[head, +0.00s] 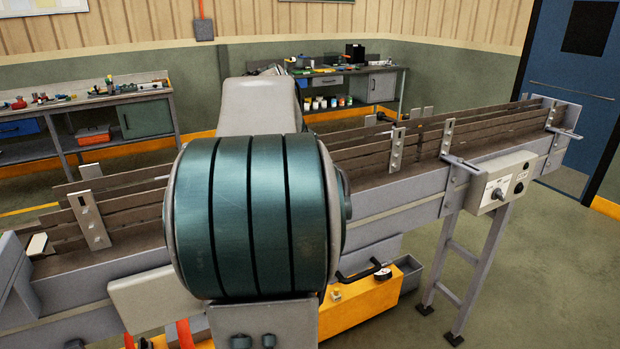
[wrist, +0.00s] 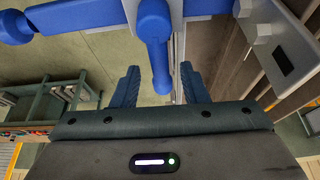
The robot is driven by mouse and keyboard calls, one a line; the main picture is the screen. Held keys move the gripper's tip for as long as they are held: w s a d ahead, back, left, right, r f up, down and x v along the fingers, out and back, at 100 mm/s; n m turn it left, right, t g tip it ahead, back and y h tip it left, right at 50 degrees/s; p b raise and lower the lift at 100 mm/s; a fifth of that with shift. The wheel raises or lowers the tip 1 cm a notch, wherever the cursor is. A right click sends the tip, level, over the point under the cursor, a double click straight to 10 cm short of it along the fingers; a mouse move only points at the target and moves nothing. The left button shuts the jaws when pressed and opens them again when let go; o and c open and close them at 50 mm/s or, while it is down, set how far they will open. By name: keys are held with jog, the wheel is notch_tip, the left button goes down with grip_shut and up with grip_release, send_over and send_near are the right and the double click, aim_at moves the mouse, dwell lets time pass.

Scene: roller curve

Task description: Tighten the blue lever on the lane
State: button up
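In the wrist view my gripper (wrist: 160,74) is open, its two dark teal fingers apart. A blue lever handle (wrist: 154,42) with a rounded end reaches down the picture between the fingers. I see a gap on both sides of it and no clear contact. Blue bars (wrist: 85,15) extend left and right at the top edge, by a pale grey bracket; how they join the handle is cut off. The lane (head: 385,160) is a conveyor with dark side rails, running across the head view. My arm covers its middle, and neither my gripper nor the blue lever shows there.
A grey control box (head: 497,187) with a knob juts from the lane's near side. A yellow case (head: 365,295) stands under the lane. Workbenches (head: 95,118) line the back wall, and a blue door (head: 575,90) is at right. The floor at right is clear.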

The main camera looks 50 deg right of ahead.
jog(key=v, duration=1.4)
jog(key=shift+f, duration=0.1)
jog(key=w+a+f+n+t+y, duration=0.1)
jog(key=w+a+f+n+t, duration=0.1)
jog(key=a+f+n, duration=0.5)
jog(key=w+a+f+n+t+y, duration=0.1)
jog(key=w+a+f+n+t, duration=0.1)
jog(key=a+f+n, duration=0.5)
jog(key=s+a+f+n+y, duration=0.1)
jog(key=s+a+f+n, duration=0.2)
jog(key=a, duration=0.6)
jog(key=s+a+f+n+t+y, duration=0.1)
jog(key=s+a+f+n, duration=0.3)
jog(key=a+f, duration=0.5)
jog(key=f+n, duration=0.1)
jog(key=n, duration=0.1)
jog(key=shift+n, duration=0.4)
jog(key=shift+s, duration=0.1)
